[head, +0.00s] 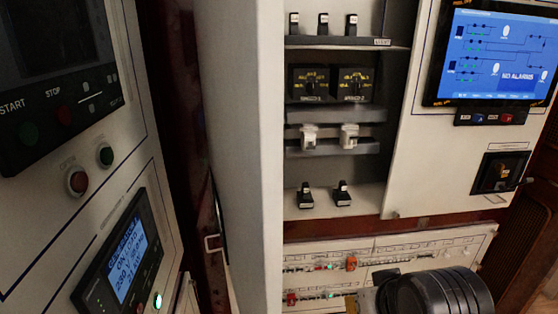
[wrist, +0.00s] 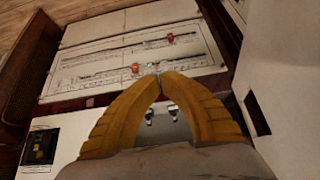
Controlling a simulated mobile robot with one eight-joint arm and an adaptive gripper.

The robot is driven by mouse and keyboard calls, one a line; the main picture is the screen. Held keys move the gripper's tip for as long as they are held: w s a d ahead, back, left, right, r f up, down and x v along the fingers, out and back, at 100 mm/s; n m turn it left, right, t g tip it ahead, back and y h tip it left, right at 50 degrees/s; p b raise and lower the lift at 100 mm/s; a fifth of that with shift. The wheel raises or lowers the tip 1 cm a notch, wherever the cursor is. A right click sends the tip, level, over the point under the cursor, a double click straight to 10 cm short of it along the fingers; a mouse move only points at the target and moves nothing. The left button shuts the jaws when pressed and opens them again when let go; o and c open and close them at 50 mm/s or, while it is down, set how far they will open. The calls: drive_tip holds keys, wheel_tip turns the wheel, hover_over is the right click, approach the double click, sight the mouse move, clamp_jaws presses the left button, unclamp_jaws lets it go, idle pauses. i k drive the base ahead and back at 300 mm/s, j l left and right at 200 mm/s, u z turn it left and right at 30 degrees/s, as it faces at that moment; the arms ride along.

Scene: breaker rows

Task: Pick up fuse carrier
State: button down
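No part is labelled clearly enough for me to tell which is the fuse carrier. In the head view, two pale block-shaped parts, a left one (head: 309,136) and a right one (head: 349,137), sit on a grey rail in the open cabinet. Two black parts with pale tops, a left one (head: 305,196) and a right one (head: 342,193), stand on the cabinet's bottom ledge. My gripper's yellow fingers (wrist: 160,76) arch together in the wrist view, their tips meeting with nothing visible between them. Small black-and-white parts (wrist: 149,117) show beyond, between the fingers, partly hidden.
Three black parts (head: 323,24) stand on the top shelf above two dark dial units (head: 329,83). A pale cabinet wall (head: 258,160) borders the left side. A blue screen (head: 497,53) is at right. A sloping panel (head: 450,248) with lights lies below the cabinet.

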sight(305, 187)
drive_tip(key=i+l, duration=0.8)
drive_tip(key=l, duration=0.2)
drive_tip(key=u, duration=0.05)
